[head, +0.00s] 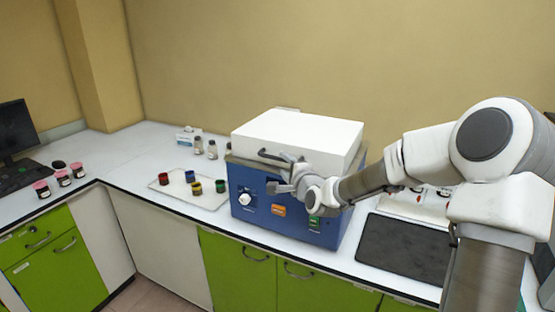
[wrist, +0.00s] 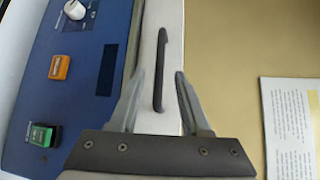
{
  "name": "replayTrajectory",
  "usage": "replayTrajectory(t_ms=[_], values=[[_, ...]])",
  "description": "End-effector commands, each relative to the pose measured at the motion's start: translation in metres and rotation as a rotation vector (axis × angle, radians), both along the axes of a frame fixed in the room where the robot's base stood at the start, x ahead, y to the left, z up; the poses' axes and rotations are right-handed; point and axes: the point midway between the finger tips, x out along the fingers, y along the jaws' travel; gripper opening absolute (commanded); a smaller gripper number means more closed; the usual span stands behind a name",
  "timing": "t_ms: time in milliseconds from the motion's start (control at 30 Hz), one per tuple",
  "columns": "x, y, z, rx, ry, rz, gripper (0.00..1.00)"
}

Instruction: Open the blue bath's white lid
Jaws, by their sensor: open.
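The blue bath (head: 255,205) stands on the counter with its white lid (head: 300,133) down on top. A dark bar handle (head: 272,155) is on the lid's front face. My gripper (head: 283,180) is in front of the bath, close to the handle. In the wrist view my gripper (wrist: 158,85) is open, with one finger on each side of the dark handle (wrist: 160,70). I cannot tell whether the fingers touch it. The wrist view also shows the white lid (wrist: 172,30) edge and the blue front panel (wrist: 100,25).
A tray (head: 180,197) with several coloured jars is left of the bath. Bottles (head: 212,149) stand behind it. A dark mat (head: 405,245) lies to the right. More jars (head: 62,178) and a monitor (head: 17,128) are at far left.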

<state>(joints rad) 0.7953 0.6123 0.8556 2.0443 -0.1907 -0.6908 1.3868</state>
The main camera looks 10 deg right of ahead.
Motion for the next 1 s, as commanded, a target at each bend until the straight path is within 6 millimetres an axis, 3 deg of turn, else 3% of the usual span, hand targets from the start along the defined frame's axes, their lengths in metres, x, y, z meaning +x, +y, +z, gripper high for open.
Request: replayTrajectory(t_ms=[300,767,800,1000], values=[[0.047,0.008,-0.006,0.001,0.001,0.001,0.47],[0.059,0.01,-0.009,0.0,0.001,0.0,0.47],[0.059,0.01,-0.009,0.0,0.001,0.0,0.45],[0.059,0.01,-0.009,0.0,0.001,0.0,0.09]])
